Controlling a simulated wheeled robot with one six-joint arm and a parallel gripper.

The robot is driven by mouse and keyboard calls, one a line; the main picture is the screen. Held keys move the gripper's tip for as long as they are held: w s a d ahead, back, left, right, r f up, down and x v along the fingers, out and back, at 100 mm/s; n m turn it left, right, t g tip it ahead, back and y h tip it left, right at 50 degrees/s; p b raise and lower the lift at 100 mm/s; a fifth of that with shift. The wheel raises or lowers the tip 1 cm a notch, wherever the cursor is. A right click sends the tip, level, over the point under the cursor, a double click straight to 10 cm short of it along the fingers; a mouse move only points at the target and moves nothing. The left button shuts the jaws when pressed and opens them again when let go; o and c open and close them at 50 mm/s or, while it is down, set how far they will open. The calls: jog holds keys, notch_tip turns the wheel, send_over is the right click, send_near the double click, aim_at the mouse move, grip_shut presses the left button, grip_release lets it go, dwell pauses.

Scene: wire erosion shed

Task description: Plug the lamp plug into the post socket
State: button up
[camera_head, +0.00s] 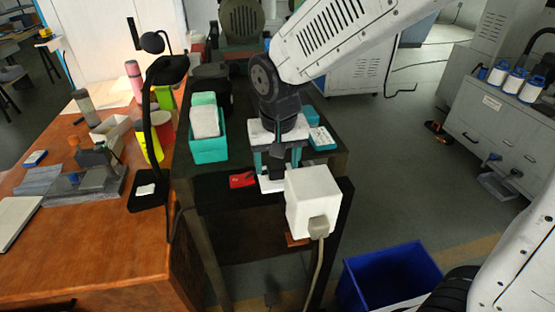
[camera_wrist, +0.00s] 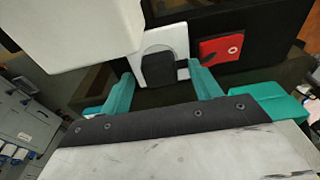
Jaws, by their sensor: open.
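A white socket plate (camera_wrist: 178,38) with a round recess is on the dark post or frame. A dark block that looks like the lamp plug (camera_wrist: 157,69) stands against its face; I cannot tell how deep it sits. My gripper (camera_wrist: 160,72) is open, its teal fingers spread on either side of the plug with visible gaps. In the head view my gripper (camera_head: 279,172) points down over the plate (camera_head: 270,186), and the plug is mostly hidden. A white box (camera_head: 312,196) in front carries a beige plug (camera_head: 318,228) with a hanging cord. The black desk lamp (camera_head: 150,120) stands on the wooden table.
The white box (camera_wrist: 70,30) fills the upper left of the wrist view, close to my gripper. A red switch-like piece (camera_wrist: 220,48) is beside the plate. Teal bins (camera_head: 208,148) stand on the dark bench behind.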

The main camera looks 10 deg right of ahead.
jog(key=r, duration=0.5)
jog(key=s+r, duration=0.1)
jog(key=r, duration=0.1)
jog(key=shift+r, duration=0.35)
jog(key=shift+n+g, duration=0.6)
jog(key=shift+n, duration=0.2)
jog(key=s, duration=0.1)
jog(key=s+d, duration=0.1)
jog(key=s+d+f, duration=0.1)
jog(key=shift+s, duration=0.35)
jog(key=s+d+r+m+t, duration=0.1)
jog(key=s+d+r, duration=0.1)
jog(key=s+d, duration=1.2)
jog(key=shift+s+r+m, duration=0.2)
jog(key=shift+s+m, duration=0.1)
jog(key=shift+s, duration=0.6)
